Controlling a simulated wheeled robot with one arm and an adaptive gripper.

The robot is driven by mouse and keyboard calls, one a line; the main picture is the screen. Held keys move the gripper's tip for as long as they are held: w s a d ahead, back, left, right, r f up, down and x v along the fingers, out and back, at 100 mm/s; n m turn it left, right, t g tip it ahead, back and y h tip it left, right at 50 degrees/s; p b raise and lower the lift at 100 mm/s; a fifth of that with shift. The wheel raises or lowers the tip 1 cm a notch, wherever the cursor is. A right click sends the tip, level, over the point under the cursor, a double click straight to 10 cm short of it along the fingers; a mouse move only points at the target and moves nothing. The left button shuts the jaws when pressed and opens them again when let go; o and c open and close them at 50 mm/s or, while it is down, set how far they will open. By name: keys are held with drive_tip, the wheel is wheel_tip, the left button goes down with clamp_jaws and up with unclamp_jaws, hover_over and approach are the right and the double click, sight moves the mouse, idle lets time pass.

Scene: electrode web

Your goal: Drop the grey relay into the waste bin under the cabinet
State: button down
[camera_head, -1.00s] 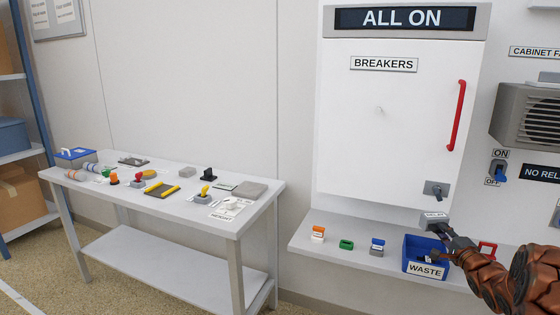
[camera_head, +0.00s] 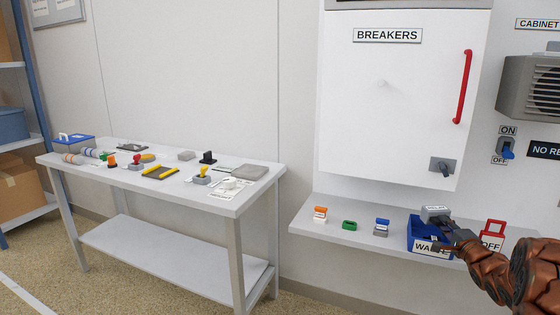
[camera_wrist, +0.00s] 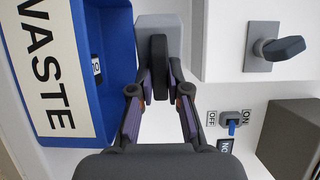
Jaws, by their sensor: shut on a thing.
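The grey relay (camera_head: 434,213) is held in my gripper (camera_head: 449,227). In the wrist view the relay (camera_wrist: 158,32) sticks out beyond the closed fingertips (camera_wrist: 160,82). The blue waste bin (camera_head: 414,226) stands on the ledge under the breaker cabinet, its front label partly covered by my gripper. In the head view the relay appears over the back right part of the bin. A dark piece with a white "10" label (camera_wrist: 97,67) lies inside the bin.
On the ledge (camera_head: 335,238) stand an orange-and-white piece (camera_head: 320,214), a green piece (camera_head: 349,225) and a blue-and-grey piece (camera_head: 381,227). A red lockout frame marked OFF (camera_head: 493,228) is right of the bin. The cabinet (camera_head: 400,115) rises behind. A cluttered table (camera_head: 225,207) is at left.

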drive_tip(key=c, duration=1.1)
unclamp_jaws()
drive_tip(key=shift+o, duration=0.2)
wheel_tip(320, 180, up, 10)
